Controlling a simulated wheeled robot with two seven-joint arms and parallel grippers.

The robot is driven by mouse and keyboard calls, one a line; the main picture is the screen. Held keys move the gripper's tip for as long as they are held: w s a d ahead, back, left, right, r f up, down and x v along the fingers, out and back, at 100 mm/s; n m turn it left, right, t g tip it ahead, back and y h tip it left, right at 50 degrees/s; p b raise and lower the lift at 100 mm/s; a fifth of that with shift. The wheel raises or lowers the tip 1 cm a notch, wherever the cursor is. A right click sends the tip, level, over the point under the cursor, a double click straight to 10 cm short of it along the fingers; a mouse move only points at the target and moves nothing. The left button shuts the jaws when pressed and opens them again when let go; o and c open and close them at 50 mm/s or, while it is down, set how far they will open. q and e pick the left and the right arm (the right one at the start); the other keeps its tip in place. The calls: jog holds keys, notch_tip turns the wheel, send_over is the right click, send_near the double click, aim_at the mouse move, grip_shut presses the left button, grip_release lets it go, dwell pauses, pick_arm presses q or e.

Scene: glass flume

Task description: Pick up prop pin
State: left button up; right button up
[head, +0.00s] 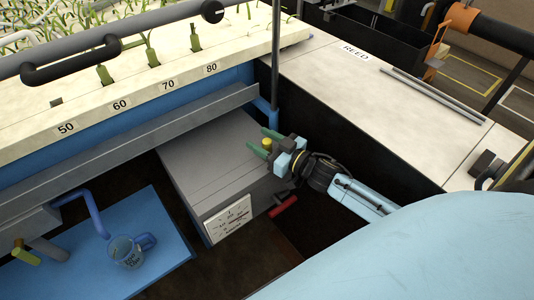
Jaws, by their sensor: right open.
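A small yellow knob (267,143) stands at the near right end of the grey box top; it may be the head of the prop pin, and its lower part is hidden. My right gripper (264,142) is open, with its green-tipped fingers on either side of the knob. I cannot tell whether they touch it. A red bar-shaped handle (284,206) sticks out by the box's right end, below the gripper. My left gripper is not in view.
The grey box (205,165) carries a white label plate (229,219). The flume's blue wall and ledge (120,150) run behind it. A dark upright rod (276,60) stands behind the gripper. A pale bench top (390,105) lies right.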

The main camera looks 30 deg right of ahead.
jog(key=shift+w+a, duration=0.1)
jog(key=shift+w, duration=0.1)
grip_shut()
jog(key=shift+r, duration=0.15)
